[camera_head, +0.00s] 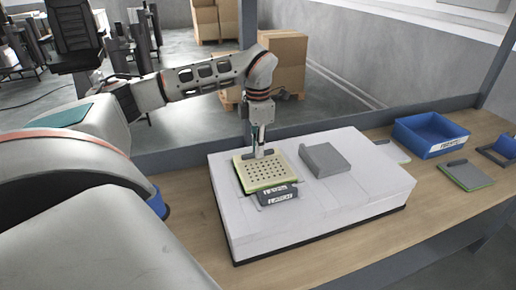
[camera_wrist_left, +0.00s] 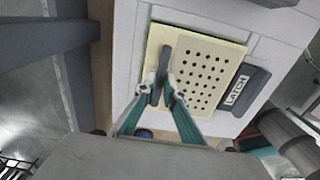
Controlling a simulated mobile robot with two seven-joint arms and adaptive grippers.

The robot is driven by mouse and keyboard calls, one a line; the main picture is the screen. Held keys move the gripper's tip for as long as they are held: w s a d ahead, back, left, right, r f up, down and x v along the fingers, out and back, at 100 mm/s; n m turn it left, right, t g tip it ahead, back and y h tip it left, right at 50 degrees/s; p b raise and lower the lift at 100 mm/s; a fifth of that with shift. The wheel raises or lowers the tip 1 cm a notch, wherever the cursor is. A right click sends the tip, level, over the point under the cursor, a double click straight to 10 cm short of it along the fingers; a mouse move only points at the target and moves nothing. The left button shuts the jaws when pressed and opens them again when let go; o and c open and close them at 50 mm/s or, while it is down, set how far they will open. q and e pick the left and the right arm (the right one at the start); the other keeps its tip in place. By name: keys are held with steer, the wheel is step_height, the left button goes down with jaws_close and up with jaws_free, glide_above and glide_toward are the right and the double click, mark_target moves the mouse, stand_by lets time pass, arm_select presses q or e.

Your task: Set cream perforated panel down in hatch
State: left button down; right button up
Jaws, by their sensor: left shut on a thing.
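The cream perforated panel (camera_head: 266,174) with a greenish edge is over the left part of the white block (camera_head: 320,206). My left gripper (camera_head: 260,153) comes down from above and is shut on the panel's dark handle bar. In the left wrist view both fingers (camera_wrist_left: 164,88) close around this bar on the panel (camera_wrist_left: 206,76). A dark grey latch piece (camera_head: 279,196) with a label lies along the panel's near edge; it reads LATCH in the wrist view (camera_wrist_left: 237,90). The hatch opening is hidden under the panel, so I cannot tell whether the panel is seated. My right gripper is not in view.
A grey block (camera_head: 325,160) sits on the white block, right of the panel. On the wooden table (camera_head: 380,238) to the right are a blue labelled bin (camera_head: 430,134) and a grey-green panel (camera_head: 466,176). Cardboard boxes (camera_head: 282,62) stand behind the table.

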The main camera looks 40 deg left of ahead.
arm_select(q)
steer(key=shift+f, duration=0.3)
stand_by(0.5)
steer(key=c, duration=2)
jaws_free()
steer(key=shift+c, duration=0.2)
steer(key=shift+r, duration=3.5)
